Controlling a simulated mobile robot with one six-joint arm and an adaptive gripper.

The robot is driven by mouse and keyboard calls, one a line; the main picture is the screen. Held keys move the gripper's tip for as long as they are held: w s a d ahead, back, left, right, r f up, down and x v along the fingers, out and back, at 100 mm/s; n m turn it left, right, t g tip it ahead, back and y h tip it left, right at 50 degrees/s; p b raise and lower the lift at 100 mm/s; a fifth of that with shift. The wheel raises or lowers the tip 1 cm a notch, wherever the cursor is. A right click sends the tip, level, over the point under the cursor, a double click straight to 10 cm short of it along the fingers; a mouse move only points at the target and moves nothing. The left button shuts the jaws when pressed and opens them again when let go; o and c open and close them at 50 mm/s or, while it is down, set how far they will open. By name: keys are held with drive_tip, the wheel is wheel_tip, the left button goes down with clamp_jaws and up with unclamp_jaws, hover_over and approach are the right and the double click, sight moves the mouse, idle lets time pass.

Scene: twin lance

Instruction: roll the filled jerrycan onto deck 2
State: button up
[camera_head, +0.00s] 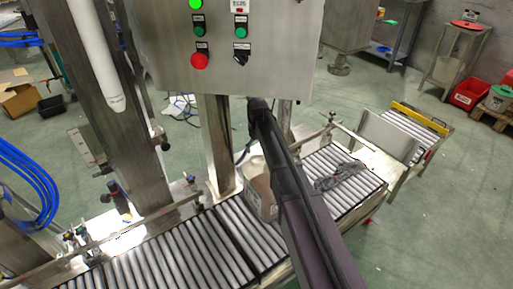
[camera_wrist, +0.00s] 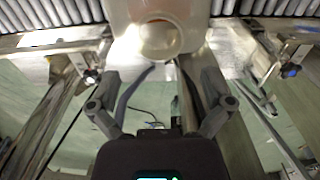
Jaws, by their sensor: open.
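The jerrycan (camera_head: 258,190), pale and boxy, stands upright on the roller conveyor (camera_head: 232,222), partly hidden behind my dark arm. In the wrist view the jerrycan (camera_wrist: 158,14) is at top centre, with a round shape on its near side; its fill cannot be made out. My gripper (camera_wrist: 162,90) is open and empty, its two fingers spread below the jerrycan in the picture and apart from it. More rollers (camera_head: 345,190) continue to the right; no deck number is readable.
A dark crumpled item (camera_head: 340,176) lies on the right-hand rollers. A grey control box (camera_head: 235,50) on posts stands behind the conveyor. A steel filling column (camera_head: 105,90) is at left. A separate roller section (camera_head: 405,125) with a yellow bar (camera_head: 420,117) lies farther right.

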sight(257, 159)
drive_tip(key=shift+f+b, duration=3.15)
drive_tip(key=shift+f, duration=0.3)
drive_tip(key=shift+c, duration=0.2)
drive_tip(key=c, duration=1.1)
